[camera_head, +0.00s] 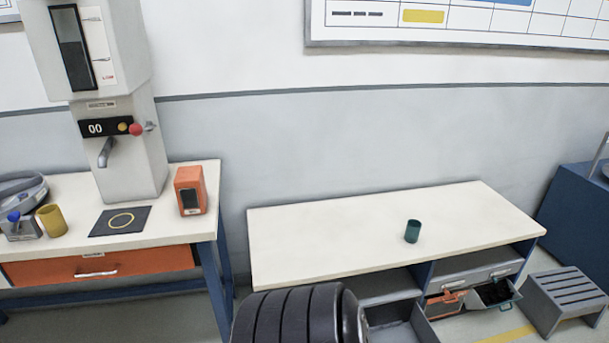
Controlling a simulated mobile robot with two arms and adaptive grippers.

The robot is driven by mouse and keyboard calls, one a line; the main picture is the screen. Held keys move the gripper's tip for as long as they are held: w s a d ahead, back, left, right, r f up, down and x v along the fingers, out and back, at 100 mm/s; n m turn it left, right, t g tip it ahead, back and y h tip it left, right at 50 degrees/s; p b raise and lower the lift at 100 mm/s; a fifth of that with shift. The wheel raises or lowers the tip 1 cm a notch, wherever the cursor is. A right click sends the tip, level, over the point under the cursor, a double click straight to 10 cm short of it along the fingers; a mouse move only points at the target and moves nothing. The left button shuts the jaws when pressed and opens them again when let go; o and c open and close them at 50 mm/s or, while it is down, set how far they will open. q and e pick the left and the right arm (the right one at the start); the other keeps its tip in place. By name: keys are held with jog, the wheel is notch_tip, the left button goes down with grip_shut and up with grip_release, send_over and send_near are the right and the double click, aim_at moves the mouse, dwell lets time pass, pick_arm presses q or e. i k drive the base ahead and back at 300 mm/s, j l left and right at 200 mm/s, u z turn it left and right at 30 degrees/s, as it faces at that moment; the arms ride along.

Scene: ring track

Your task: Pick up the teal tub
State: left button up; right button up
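The teal tub (412,231) is a small dark teal cylinder. It stands upright on the pale top of the low bench (330,235), right of the bench's middle and near its front edge. Nothing is touching it. Neither of my grippers shows in the head view.
A black ribbed roll (290,318) blocks the view of the bench's front left. Open drawers (405,325) stick out below the bench. A grey step stool (565,298) stands at right. The left table (70,230) holds a dispenser machine (130,150), orange box (190,190) and yellow cup (52,220).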

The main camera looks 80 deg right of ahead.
aim_at(413, 231)
jog(key=z, duration=3.55)
jog(key=i+l+z, duration=0.3)
jog(key=z, duration=0.15)
jog(key=i+l+z, duration=0.6)
jog(key=i+z, duration=0.65)
jog(key=i+u, duration=0.25)
jog(key=i+l+u, duration=0.3)
jog(key=i, duration=0.15)
jog(key=j, duration=0.1)
